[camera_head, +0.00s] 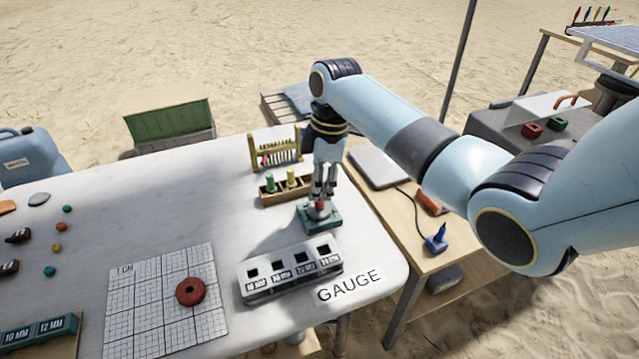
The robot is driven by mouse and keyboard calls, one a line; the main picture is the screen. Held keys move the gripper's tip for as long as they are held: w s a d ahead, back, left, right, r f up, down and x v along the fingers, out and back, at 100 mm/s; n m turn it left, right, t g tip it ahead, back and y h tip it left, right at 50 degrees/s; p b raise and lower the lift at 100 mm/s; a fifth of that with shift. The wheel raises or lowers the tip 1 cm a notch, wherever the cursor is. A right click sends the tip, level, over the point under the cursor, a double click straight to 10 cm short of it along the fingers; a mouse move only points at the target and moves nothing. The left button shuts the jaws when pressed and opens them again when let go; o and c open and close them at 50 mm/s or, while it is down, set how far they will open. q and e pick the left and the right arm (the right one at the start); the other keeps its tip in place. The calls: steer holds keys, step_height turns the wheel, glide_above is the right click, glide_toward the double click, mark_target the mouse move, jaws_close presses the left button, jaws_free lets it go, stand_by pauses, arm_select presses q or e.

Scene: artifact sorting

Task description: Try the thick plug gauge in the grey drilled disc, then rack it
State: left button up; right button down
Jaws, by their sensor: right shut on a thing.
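My right gripper (321,195) points down over a small teal block (333,221) near the right end of the white table. It is shut on a small red-topped piece (319,206), which looks like a plug gauge. A small grey round part (318,213), likely the grey drilled disc, sits on the teal block under the red piece. I cannot tell whether the red piece is inside its hole. A wooden rack (273,198) just behind holds a green-topped gauge (271,184) and a yellow-topped gauge (292,178). My left gripper is not in view.
A grey box (291,286) with labelled square slots stands in front, beside a GAUGE label. A red ring (190,291) lies on a gridded sheet (150,319). A bead frame (275,152) stands behind the rack. Small stones and bottles lie at left; the table's middle is clear.

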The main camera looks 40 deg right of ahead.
steer(key=shift+p, duration=0.35)
steer(key=shift+f, duration=0.15)
stand_by(0.9)
stand_by(0.9)
step_height(320, 180, up, 5)
steer(key=p, duration=0.5)
steer(key=shift+p, duration=0.3)
steer(key=shift+s, duration=0.1)
